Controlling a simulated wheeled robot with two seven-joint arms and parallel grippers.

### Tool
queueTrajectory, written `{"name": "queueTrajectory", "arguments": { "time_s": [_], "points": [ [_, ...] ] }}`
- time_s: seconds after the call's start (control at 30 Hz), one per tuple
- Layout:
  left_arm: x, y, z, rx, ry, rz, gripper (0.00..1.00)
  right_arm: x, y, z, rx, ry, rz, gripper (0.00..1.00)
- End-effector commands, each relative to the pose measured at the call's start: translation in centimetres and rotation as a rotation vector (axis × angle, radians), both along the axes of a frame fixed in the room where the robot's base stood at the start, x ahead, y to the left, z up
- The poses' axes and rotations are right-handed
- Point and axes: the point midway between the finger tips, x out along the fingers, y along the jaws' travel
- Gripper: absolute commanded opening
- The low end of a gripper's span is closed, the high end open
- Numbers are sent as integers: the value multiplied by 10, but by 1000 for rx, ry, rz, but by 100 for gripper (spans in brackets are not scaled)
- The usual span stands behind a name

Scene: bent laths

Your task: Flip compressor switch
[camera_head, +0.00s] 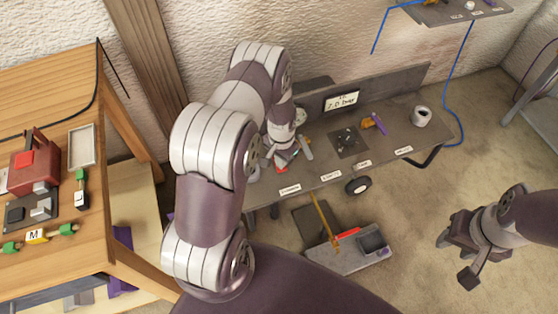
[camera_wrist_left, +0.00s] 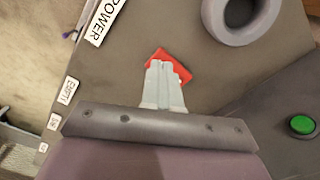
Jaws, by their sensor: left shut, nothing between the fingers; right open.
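A small red part (camera_wrist_left: 170,63), perhaps the switch, lies on the dark surface beside a white "POWER" label (camera_wrist_left: 103,20) in the left wrist view. My left gripper (camera_wrist_left: 165,70) is shut and empty, its pale fingers over the red part and hiding much of it. I cannot tell whether they touch. In the head view the red part (camera_head: 281,167) shows at the left end of the grey workbench (camera_head: 325,162), just below my left gripper (camera_head: 283,155). My right gripper (camera_head: 459,262) is open and empty above the floor at the right.
The left wrist view shows a grey ring (camera_wrist_left: 240,22) and a green button (camera_wrist_left: 302,124). On the bench are a purple and orange tool (camera_head: 376,123) and a roll (camera_head: 422,116). A grey case (camera_head: 350,254) is in front; a wooden table (camera_head: 100,195) stands left.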

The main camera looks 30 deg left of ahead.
Motion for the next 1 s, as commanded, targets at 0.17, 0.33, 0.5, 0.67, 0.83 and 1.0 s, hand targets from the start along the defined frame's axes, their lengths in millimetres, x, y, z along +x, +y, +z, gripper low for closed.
{"name": "queueTrajectory", "arguments": {
  "time_s": [0.17, 0.33, 0.5, 0.67, 0.83, 1.0],
  "points": [
    [0, 0, 25, 0, -1, 0, 0, 0, 0, 22, 0, 0, 0, 43],
    [0, 0, 44, 0, 0, 0, 0, 0, 0, 38, 0, 0, 0, 43],
    [0, 0, 62, 0, 1, 0, 0, 0, 0, 53, 0, 0, 0, 43],
    [0, 0, 65, 0, 1, 0, 0, 0, 0, 55, 0, 0, 0, 43],
    [0, 0, 64, 0, 1, 0, 0, 0, 0, 54, 0, 0, 0, 43],
    [0, 0, 64, 0, 0, 0, 0, 0, 0, 54, 0, 0, 0, 43]
  ]
}}
